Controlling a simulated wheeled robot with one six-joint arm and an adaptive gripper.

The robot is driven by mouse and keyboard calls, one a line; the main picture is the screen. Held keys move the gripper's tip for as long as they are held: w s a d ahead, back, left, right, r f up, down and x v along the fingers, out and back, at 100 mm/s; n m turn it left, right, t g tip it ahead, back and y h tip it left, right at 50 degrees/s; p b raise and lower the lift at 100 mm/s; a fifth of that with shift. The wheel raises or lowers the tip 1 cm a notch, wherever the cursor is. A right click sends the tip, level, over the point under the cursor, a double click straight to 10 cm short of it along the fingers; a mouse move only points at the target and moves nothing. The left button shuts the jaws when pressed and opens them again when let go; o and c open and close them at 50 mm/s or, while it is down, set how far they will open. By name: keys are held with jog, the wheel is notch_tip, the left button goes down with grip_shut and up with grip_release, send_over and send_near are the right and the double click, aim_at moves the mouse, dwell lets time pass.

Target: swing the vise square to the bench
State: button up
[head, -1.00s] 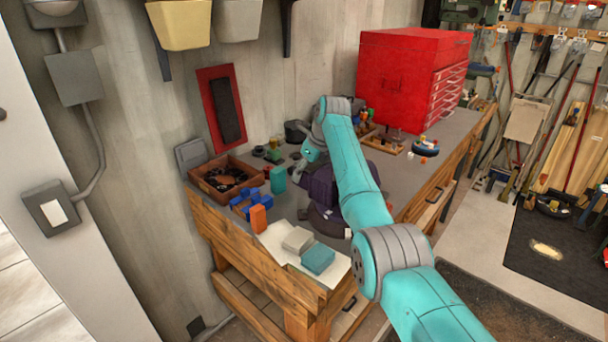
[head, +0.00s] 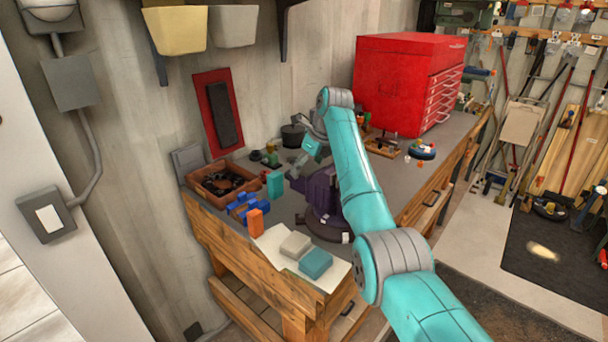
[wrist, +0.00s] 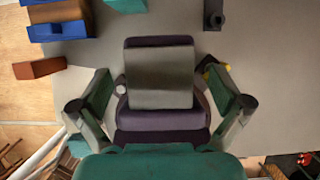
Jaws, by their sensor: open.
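The vise (head: 321,192) is dark purple and stands on the bench (head: 395,190) near its front edge, partly behind my arm in the head view. In the wrist view, the vise (wrist: 165,124) is centred, with a flat grey top part and a purple body below. My gripper (wrist: 158,84) is open, with one finger on each side of the vise. Gaps show between the fingers and the grey part; I cannot tell whether either finger touches the purple body.
Left of the vise are blue blocks (head: 243,206), an orange block (head: 255,222), a teal block (head: 275,184) and a wooden tray (head: 222,197). Grey and teal blocks lie on a pale sheet (head: 268,243) in front. A red tool chest (head: 400,85) stands at the back right.

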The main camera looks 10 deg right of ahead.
jog(key=v, duration=0.8)
